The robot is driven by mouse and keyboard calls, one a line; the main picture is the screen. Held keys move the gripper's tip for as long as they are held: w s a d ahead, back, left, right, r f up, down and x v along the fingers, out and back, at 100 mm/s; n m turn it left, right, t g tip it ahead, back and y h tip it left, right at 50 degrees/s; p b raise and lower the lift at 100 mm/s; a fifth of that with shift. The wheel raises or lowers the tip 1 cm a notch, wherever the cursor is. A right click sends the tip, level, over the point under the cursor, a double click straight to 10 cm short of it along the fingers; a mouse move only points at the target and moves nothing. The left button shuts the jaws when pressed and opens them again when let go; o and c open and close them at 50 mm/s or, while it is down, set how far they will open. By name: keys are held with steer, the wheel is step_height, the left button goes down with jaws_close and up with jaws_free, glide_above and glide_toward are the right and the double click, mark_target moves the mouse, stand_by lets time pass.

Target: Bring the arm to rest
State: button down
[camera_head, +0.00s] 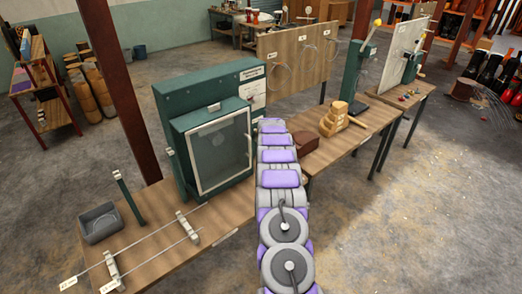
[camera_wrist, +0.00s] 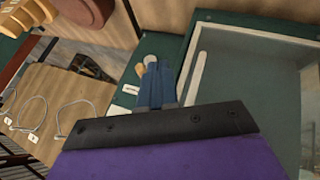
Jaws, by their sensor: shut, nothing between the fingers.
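My gripper (camera_wrist: 156,76) shows in the wrist view as two blue-grey fingers close together, shut and empty. It is near the frame of the green cabinet, beside a pale upright door handle (camera_wrist: 197,78); I cannot tell whether it touches anything. In the head view my purple and grey arm stretches forward from the bottom, and my gripper cannot be made out there. The green cabinet (camera_head: 178,100) stands on the wooden bench left of my arm. Its glass-fronted door (camera_head: 215,150) looks shut.
A grey bin (camera_head: 99,223) and thin rods on white blocks (camera_head: 187,227) lie on the bench's left part. Right of my arm are a brown box (camera_head: 305,140), a wooden block piece (camera_head: 335,120) and a green lever press (camera_head: 357,70). A rusty post (camera_head: 122,85) stands behind.

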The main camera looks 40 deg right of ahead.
steer(key=s+a+r+y+b, duration=0.15)
steer(key=a+r, duration=0.35)
steer(key=a, duration=0.5)
steer(key=a+r+y+b, duration=0.15)
steer(key=a+r, duration=0.35)
steer(key=a, duration=0.5)
steer(key=s+a+r+g+y+b, duration=0.15)
steer(key=s+a, duration=0.25)
steer(key=a, duration=0.4)
steer(key=s+a+r+g+b, duration=0.1)
steer(key=s+a+r, duration=0.15)
steer(key=a, duration=0.45)
steer(key=s+a+g+b, duration=0.2)
steer(key=s+a+b, duration=0.1)
steer(key=s+a, duration=1.4)
steer(key=s+a+f+g+b, duration=0.1)
steer(key=s+a+f, duration=0.2)
steer(key=s, duration=0.8)
steer(key=s+a+f+g+b, duration=0.1)
steer(key=s+a+f+b, duration=0.1)
steer(key=s, duration=1)
steer(key=shift+a+f+g, duration=0.35)
steer(key=shift+a+f, duration=0.3)
